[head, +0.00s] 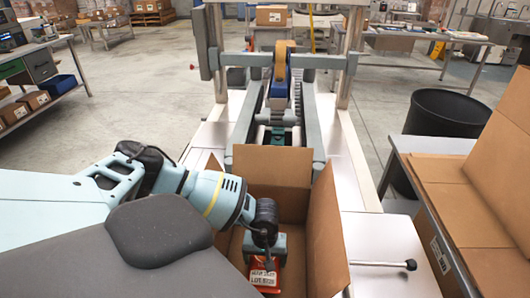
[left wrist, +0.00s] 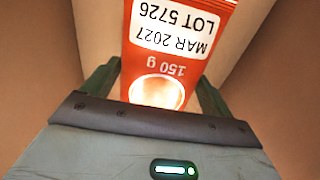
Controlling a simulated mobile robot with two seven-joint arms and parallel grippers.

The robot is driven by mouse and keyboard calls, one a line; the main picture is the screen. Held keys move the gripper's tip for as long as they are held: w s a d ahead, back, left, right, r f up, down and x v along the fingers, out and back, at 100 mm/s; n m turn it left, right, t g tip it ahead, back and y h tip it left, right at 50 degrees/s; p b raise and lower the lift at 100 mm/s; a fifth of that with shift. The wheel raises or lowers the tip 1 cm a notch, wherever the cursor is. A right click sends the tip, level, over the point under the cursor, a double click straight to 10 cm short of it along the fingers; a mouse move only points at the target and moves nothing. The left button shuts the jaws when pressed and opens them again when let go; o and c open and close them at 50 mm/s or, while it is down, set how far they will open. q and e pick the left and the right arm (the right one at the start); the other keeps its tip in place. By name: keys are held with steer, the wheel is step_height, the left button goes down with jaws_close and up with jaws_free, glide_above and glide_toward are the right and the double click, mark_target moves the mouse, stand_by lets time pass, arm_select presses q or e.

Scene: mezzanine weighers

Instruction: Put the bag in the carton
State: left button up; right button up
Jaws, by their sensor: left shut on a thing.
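The bag (head: 263,276) is red-orange with a white label; in the left wrist view the bag (left wrist: 165,65) shows the print "MAR 2027 LOT 5726" and "150 g". My left gripper (head: 265,258) is shut on the bag and points down into the open carton (head: 331,232). The carton is brown cardboard with its flaps standing up. In the left wrist view, brown carton walls surround the bag and the gripper's fingers (left wrist: 160,92). I cannot tell whether the bag touches the carton floor. My right gripper is not in view.
The carton stands on a pale machine bed (head: 375,240) below a taping unit (head: 281,70). A black-tipped rod (head: 380,264) lies to its right. Flat cardboard (head: 470,190) rests on a table at right, near a black bin (head: 445,125).

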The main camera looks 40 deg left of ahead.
arm_select(q)
steer(key=shift+f, duration=0.35)
steer(key=shift+f, duration=0.25)
steer(key=o, duration=0.9)
steer(key=shift+r, duration=0.15)
